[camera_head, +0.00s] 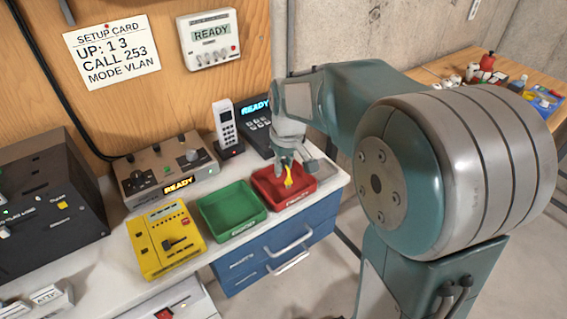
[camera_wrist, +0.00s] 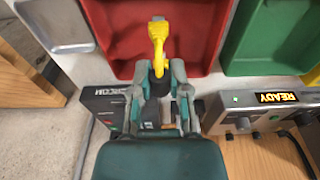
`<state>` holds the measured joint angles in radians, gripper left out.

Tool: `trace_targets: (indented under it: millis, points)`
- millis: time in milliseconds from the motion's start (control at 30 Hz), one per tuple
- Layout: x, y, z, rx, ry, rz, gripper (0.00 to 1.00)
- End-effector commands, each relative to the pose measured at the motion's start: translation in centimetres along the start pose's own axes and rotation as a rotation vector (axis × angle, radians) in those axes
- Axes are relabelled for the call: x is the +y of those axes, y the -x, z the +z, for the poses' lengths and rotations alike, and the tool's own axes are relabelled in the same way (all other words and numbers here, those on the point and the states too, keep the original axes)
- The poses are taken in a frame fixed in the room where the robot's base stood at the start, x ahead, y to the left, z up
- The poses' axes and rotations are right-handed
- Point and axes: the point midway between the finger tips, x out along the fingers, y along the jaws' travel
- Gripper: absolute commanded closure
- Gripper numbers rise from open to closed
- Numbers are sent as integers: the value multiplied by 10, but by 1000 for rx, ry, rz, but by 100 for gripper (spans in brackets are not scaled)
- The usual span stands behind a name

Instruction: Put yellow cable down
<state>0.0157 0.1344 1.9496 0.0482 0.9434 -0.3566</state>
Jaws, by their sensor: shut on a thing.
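The yellow cable (camera_head: 288,176) shows as a short yellow piece at the tip of my gripper (camera_head: 289,160). In the wrist view the yellow cable (camera_wrist: 158,42) sticks out from between the fingertips of my gripper (camera_wrist: 159,84), which is shut on it. My gripper points down over the red tray (camera_head: 268,193). In the wrist view the cable overlaps the inside of the red tray (camera_wrist: 196,60). I cannot tell whether the cable touches the tray floor.
A green tray (camera_head: 231,208) stands left of the red one, then a yellow device (camera_head: 165,238). A grey box reading READY (camera_head: 166,172), a handset (camera_head: 227,126) and a dark phone (camera_head: 258,125) stand behind. Blue drawers (camera_head: 278,252) are below the worktop. A side table (camera_head: 490,75) holds small items.

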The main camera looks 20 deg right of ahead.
Motion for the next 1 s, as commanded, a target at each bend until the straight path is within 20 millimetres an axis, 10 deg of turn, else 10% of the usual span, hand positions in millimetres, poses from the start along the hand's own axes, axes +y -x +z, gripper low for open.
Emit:
trace_targets:
  millis: [567,667,1000]
  points:
    - [0,-12,2,-1,0,0,100]
    - [0,-12,2,-1,0,0,46]
    - [0,-11,2,0,0,0,43]
